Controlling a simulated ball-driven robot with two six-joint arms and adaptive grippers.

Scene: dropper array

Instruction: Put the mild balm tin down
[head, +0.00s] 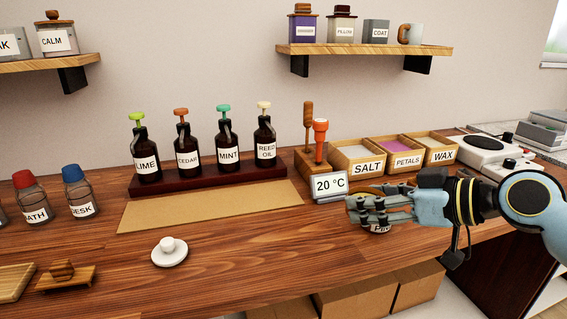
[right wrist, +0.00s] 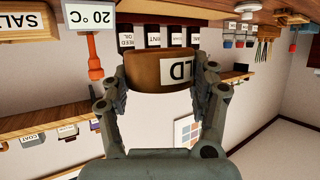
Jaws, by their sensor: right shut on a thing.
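The mild balm tin (right wrist: 143,75) is a round brown tin with a white label, of which "LD" shows in the right wrist view. My right gripper (right wrist: 160,84) is shut on it, with one finger on each side. In the head view, my right gripper (head: 372,208) is over the counter (head: 300,255), in front of the SALT box. Its fingers hide most of the tin there; a bit of label shows below them. I cannot tell whether the tin touches the counter. My left gripper is not in view.
The 20 °C display (head: 329,185) stands just left of my right gripper. SALT (head: 361,167), PETALS and WAX boxes are behind it. Several pump bottles stand on a dark red stand (head: 210,180) behind a tan mat (head: 215,206). A white lidded dish (head: 169,256) is front left. Counter between is clear.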

